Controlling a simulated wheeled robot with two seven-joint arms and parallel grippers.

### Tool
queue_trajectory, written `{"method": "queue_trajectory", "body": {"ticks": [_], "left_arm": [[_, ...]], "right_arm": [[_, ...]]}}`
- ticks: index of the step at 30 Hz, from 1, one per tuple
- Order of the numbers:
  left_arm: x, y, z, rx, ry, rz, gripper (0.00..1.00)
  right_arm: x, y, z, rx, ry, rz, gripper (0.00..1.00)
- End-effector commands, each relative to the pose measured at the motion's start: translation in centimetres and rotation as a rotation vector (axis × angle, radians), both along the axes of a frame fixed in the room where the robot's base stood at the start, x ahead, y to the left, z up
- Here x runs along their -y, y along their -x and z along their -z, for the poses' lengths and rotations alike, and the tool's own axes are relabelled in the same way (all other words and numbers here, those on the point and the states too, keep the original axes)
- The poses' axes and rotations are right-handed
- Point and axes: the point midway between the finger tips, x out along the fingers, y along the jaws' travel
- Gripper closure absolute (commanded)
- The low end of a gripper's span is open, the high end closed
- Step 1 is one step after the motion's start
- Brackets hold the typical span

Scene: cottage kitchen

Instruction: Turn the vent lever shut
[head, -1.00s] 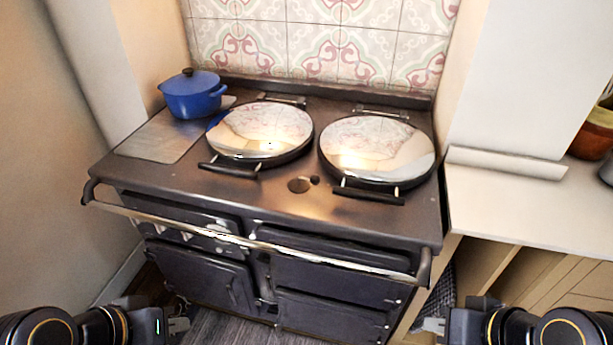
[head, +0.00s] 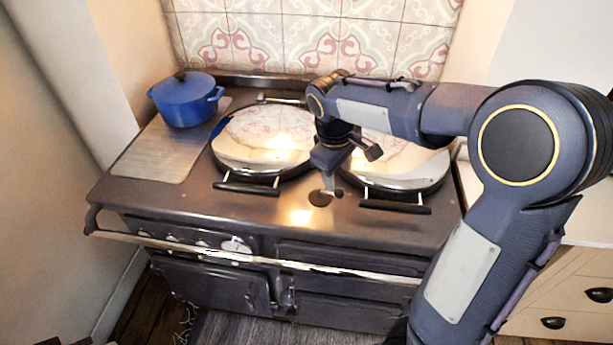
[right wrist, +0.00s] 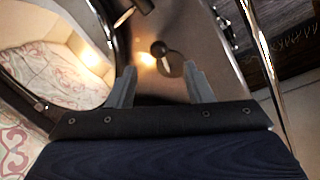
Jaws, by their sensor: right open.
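The vent lever (head: 320,198) is a small round disc with a dark knob, set flat in the cooker top between the two domed lids, near the front edge. In the right wrist view its dark knob (right wrist: 158,49) and disc show just past my fingertips, between their lines. My right gripper (head: 329,185) points down above the lever and partly covers it in the head view. Its two grey fingers (right wrist: 160,68) are apart, with nothing between them. I cannot tell whether a fingertip touches the lever. My left gripper is out of view.
The left domed lid (head: 262,140) and right domed lid (head: 392,165) flank the lever; their handles stick out forward. A chrome rail (head: 250,262) runs along the cooker front. A blue pot (head: 187,101) stands at the back left. The front left of the cooker top is clear.

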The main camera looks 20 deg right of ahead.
Motion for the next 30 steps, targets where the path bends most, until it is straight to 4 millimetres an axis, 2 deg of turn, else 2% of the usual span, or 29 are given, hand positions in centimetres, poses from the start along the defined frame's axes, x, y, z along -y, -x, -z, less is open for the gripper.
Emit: {"method": "queue_trajectory", "body": {"ticks": [4, 12, 16, 27, 30], "left_arm": [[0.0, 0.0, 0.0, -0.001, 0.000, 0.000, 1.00], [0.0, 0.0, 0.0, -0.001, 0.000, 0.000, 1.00], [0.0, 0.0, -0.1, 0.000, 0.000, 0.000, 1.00], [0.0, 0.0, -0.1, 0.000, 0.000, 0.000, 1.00], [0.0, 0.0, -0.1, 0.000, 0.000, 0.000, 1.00]], "right_arm": [[0.3, -0.3, 1.3, -0.006, 0.011, -0.004, 0.54], [1.0, -0.6, 5.6, -0.005, 0.008, -0.002, 0.54], [1.3, -0.7, 7.0, -0.004, 0.008, -0.002, 0.54], [1.4, -0.8, 7.6, -0.001, 0.006, -0.002, 0.54], [1.4, -0.8, 7.6, -0.001, 0.006, -0.002, 0.67]]}}
